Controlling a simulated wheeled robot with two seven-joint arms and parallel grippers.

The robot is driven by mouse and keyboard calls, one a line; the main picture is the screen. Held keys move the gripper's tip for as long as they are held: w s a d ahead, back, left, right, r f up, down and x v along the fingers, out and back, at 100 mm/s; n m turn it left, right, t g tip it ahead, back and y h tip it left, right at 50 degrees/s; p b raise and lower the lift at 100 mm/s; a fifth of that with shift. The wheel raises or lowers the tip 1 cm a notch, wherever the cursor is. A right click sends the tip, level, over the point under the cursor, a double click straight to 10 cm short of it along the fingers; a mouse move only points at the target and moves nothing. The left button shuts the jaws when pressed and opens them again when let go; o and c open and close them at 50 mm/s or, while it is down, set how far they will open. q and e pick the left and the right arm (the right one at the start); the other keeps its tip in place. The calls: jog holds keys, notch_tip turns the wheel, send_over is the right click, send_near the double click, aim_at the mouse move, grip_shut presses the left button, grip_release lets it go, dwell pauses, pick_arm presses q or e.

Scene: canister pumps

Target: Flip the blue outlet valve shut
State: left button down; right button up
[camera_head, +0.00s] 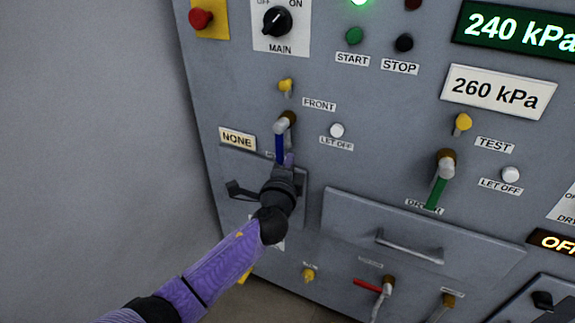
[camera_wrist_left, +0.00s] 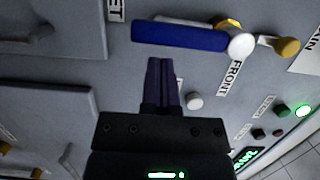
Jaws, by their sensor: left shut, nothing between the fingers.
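The blue outlet valve handle (camera_head: 280,147) hangs downward from its pale hub and brass stem on the grey panel, under the FRONT label. In the left wrist view the blue handle (camera_wrist_left: 180,36) lies across the top, with its round white hub at its right end. My left gripper (camera_head: 287,161) is shut and empty, its fingertips close to the handle's lower end. In the left wrist view its fingers (camera_wrist_left: 161,75) point at the handle, and a small gap seems to show between them; contact is hard to judge. My right gripper is not in view.
A green-handled valve (camera_head: 437,192) stands to the right, and a red-handled one (camera_head: 368,286) lower down. A white LET OFF button (camera_head: 337,130) and a yellow knob (camera_head: 286,85) are near the blue handle. A drawer handle (camera_head: 408,247) sticks out below right. The left wall area is bare.

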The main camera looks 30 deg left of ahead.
pick_arm(q)
jog(key=shift+a, duration=0.25)
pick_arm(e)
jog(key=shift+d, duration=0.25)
pick_arm(q)
jog(key=shift+a+f, duration=0.1)
jog(key=shift+a, duration=0.05)
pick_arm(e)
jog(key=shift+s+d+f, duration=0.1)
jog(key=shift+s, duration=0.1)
